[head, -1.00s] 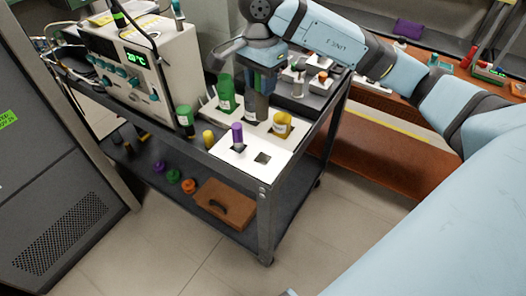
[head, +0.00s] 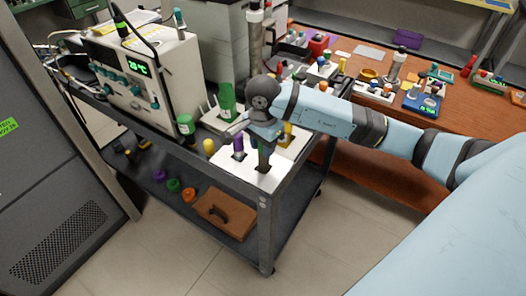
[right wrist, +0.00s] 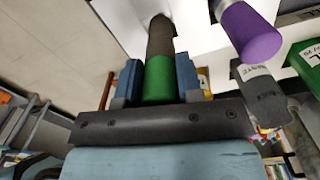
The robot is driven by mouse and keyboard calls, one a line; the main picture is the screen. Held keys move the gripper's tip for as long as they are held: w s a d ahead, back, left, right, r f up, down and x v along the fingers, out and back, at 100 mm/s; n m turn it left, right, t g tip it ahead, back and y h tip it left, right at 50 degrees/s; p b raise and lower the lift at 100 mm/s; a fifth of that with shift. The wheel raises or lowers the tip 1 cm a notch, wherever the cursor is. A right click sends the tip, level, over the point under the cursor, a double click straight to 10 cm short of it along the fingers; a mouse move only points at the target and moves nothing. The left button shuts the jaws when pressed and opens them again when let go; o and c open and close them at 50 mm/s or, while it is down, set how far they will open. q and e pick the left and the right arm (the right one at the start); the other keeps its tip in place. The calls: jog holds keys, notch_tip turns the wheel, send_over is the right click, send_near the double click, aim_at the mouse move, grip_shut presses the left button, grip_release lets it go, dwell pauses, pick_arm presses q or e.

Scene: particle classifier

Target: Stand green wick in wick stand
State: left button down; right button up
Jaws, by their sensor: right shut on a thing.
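My right gripper (head: 263,138) is shut on the green wick (right wrist: 158,80), whose green part sits between the blue fingers in the right wrist view. The wick's dark end (right wrist: 161,38) points away from the fingers. In the head view it hangs down (head: 264,158) at the front square hole of the white wick stand (head: 236,172). I cannot tell whether its tip is inside the hole. A purple wick (head: 238,143) stands upright in the stand just left of the gripper; it also shows in the right wrist view (right wrist: 254,40). My left gripper is not in view.
Green bottles (head: 227,98) and a small yellow piece (head: 209,146) stand behind and left of the stand. A beige temperature device (head: 150,75) fills the cart's left. A brown box (head: 225,213) lies on the lower shelf. A cluttered wooden bench (head: 345,150) is at the right.

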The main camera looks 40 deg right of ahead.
aim_at(264, 163)
notch_tip(264, 163, down, 3)
jog(key=shift+r, duration=0.1)
jog(key=o, duration=1)
jog(key=shift+c, duration=0.2)
